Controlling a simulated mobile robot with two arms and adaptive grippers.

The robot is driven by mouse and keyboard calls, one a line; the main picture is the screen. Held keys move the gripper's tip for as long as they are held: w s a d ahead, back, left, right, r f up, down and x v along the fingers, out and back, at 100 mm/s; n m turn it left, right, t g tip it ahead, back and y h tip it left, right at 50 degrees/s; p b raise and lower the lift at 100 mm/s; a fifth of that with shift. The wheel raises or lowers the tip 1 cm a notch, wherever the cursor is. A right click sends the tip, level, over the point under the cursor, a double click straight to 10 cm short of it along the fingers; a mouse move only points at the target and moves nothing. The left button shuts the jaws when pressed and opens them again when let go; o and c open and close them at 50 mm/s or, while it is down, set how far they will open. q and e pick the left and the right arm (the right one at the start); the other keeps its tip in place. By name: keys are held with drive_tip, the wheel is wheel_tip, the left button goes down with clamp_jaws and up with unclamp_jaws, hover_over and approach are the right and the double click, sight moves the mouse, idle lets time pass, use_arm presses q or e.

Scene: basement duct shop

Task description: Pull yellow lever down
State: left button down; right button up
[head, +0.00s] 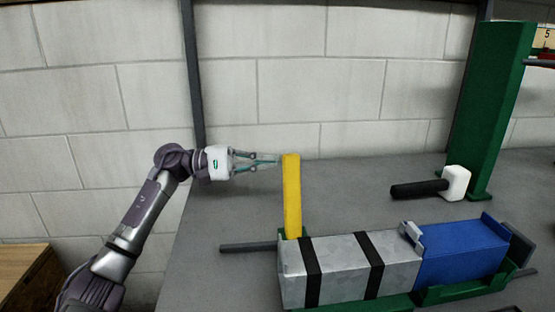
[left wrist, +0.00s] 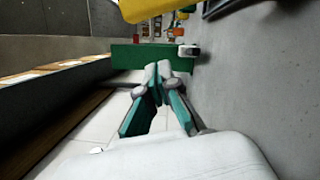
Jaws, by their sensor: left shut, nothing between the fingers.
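The yellow lever (head: 292,197) stands upright at the left end of a green-based fixture on the grey bench in the head view. Part of it shows as a yellow block along the top edge of the left wrist view (left wrist: 160,8). My left gripper (head: 279,160) is shut and empty. Its fingertips are at the lever's upper left side, near its top; I cannot tell whether they touch it. In the left wrist view the closed fingers (left wrist: 158,72) point forward, with the lever above them. My right gripper is not in view.
A galvanized duct (head: 338,268) with black bands lies right of the lever, beside a blue block (head: 462,250). A white-headed mallet (head: 456,183) lies behind, near a green post (head: 492,110). The bench (head: 215,285) is clear at left. A block wall stands behind.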

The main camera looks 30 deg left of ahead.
sight(292, 200)
use_arm(q)
drive_tip(key=d, duration=0.1)
drive_tip(key=s+d+r, duration=0.1)
drive_tip(key=d, duration=0.1)
drive_tip(key=s+d+p, duration=0.1)
drive_tip(key=shift+d+r, duration=0.15)
drive_tip(key=shift+d, duration=0.05)
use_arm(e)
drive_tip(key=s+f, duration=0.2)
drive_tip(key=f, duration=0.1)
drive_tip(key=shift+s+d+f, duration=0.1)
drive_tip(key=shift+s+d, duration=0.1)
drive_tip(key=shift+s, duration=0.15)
use_arm(q)
drive_tip(key=shift+s, duration=0.1)
